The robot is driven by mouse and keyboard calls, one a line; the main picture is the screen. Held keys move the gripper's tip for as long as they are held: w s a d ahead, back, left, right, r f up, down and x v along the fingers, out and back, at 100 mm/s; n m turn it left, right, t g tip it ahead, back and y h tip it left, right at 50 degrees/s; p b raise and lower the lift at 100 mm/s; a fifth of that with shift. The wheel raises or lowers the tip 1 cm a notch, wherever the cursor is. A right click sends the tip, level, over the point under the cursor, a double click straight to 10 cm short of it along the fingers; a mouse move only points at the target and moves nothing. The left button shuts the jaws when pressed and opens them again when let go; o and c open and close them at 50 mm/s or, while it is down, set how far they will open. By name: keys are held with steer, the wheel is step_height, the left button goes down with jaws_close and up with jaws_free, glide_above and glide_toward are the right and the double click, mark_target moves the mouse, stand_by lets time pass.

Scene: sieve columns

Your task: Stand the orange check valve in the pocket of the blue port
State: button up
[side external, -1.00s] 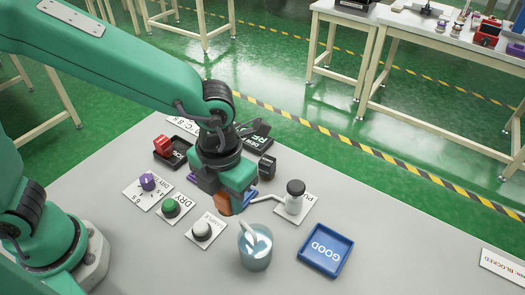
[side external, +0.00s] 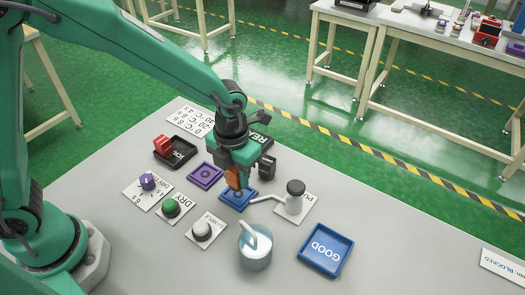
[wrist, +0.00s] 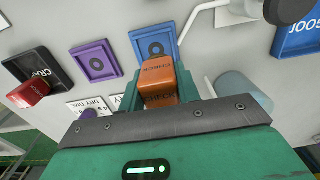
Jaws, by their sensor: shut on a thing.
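The orange check valve (side external: 232,178) is a small block with lettering on its faces. My gripper (side external: 238,180) is shut on it, and it shows between the green jaws in the wrist view (wrist: 158,90). The blue port (side external: 238,199) is a square plate with a raised rim and a round mark in its pocket. The valve hangs over the port's back left edge in the side view. In the wrist view the blue port (wrist: 153,36) lies just beyond the valve, and its near edge is partly hidden. The gap in height is hard to tell.
A purple port (side external: 206,174) lies left of the blue one.

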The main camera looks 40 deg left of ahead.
mark_target(238, 194)
steer(key=shift+w+a+f, duration=0.25)
steer(key=shift+w+f, duration=0.05)
steer(key=shift+w, duration=0.1)
steer(key=shift+f, duration=2)
steer(key=o, duration=1)
steer(key=shift+f, duration=0.15)
step_height(238, 194, up, 12)
steer(key=shift+r, duration=0.2)
